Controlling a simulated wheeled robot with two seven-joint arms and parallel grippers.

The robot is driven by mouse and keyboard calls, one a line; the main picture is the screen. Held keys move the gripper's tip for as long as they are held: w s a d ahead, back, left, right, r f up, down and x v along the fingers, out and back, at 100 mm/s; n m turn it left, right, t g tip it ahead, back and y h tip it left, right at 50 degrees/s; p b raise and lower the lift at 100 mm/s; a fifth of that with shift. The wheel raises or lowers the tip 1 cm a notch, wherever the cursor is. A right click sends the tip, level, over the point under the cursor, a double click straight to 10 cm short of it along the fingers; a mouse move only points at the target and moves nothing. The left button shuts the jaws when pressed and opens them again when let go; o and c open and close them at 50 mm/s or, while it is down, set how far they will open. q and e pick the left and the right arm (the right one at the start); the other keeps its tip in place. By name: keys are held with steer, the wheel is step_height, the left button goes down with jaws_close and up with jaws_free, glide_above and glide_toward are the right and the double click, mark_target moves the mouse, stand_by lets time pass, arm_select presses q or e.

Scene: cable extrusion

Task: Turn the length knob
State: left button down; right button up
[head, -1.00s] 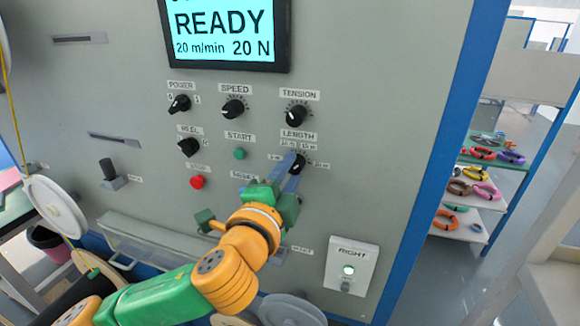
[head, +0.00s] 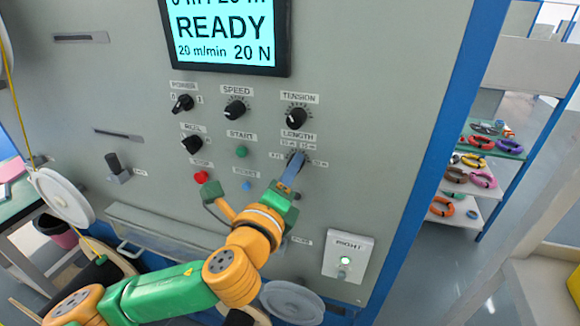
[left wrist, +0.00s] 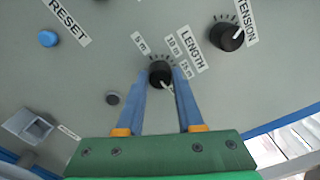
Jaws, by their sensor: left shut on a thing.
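The length knob (left wrist: 160,73) is a small black dial with a pale pointer, under the LENGTH label on the grey panel. My left gripper (head: 291,170) reaches it from below. In the left wrist view its two blue fingers (left wrist: 162,82) are shut on the knob, one on each side. In the head view the fingers hide most of the knob. The screen (head: 226,32) reads READY, 20 m/min and 20 N. My right gripper is not in view.
The tension knob (head: 296,118) is just above, with the speed knob (head: 235,109) to its left. A green start button (head: 241,152), a red button (head: 201,177) and a blue reset button (head: 247,186) are left. A RIGHT box (head: 347,256) sits below right.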

arm_select(q)
steer(key=shift+m, duration=0.3)
steer(key=c, duration=0.5)
jaws_free()
steer(key=shift+c, duration=0.2)
steer(key=b+v, duration=0.2)
steer(key=v, duration=0.5)
